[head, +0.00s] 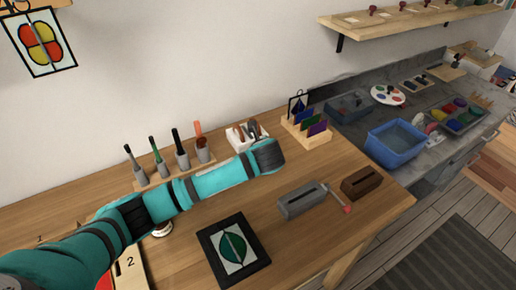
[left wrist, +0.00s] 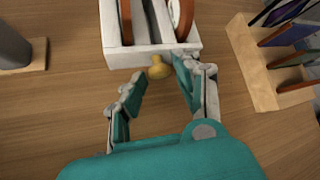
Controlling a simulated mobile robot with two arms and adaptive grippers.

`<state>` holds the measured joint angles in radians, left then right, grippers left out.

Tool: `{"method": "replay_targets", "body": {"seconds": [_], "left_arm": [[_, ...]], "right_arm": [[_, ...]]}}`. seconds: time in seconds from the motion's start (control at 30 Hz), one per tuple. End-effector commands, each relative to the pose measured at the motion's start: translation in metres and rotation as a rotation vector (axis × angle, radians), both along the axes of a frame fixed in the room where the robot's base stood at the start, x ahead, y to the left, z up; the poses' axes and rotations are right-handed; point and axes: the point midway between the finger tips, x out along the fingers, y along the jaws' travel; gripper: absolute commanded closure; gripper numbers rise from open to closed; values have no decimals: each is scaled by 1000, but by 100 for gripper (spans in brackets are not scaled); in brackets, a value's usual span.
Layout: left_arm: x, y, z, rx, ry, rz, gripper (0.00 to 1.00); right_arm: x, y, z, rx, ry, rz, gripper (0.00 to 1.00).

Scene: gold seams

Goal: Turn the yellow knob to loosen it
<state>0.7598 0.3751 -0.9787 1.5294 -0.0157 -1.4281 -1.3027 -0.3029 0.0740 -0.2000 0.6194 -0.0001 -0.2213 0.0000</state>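The yellow knob (left wrist: 159,68) sits on the near face of a white holder (left wrist: 118,58) in the left wrist view. My left gripper (left wrist: 157,73) is open, with one finger on each side of the knob. The right finger is close to the knob and holder; contact is unclear. The left finger stands apart from the knob. In the head view my teal left arm reaches across the table to the white holder (head: 234,140), and its end hides the knob and fingers. My right gripper is not in view.
A wooden rack with colored sheets (head: 307,134) stands right of the holder. A row of upright tools (head: 183,158) stands to the left. A grey slotted block (head: 298,203), a brown block (head: 362,182) and a framed leaf panel (head: 233,249) lie nearer on the table.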

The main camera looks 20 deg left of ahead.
Motion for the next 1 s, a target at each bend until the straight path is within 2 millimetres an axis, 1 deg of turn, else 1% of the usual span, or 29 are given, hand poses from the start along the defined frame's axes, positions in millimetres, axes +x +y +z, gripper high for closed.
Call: {"method": "replay_targets", "body": {"seconds": [0.03,0.2,0.27,0.4,0.57,0.83,0.87,0.9,1.0], "left_arm": [[0,0,0,0,0,0,71],[0,0,0,0,0,0,93],[0,0,0,0,0,0,100],[-1,1,0,-9,-9,1,100],[-2,1,-1,-78,-77,0,100],[-2,1,-1,-87,-87,1,100],[-2,1,-1,-87,-87,1,74],[-2,1,-1,-87,-87,1,68],[-2,1,-1,-87,-88,1,67]], "right_arm": [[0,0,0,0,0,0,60],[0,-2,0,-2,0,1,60],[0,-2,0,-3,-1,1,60],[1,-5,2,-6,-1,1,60],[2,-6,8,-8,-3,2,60],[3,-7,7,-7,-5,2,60],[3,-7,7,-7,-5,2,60],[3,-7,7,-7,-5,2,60],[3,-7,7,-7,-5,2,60]]}}
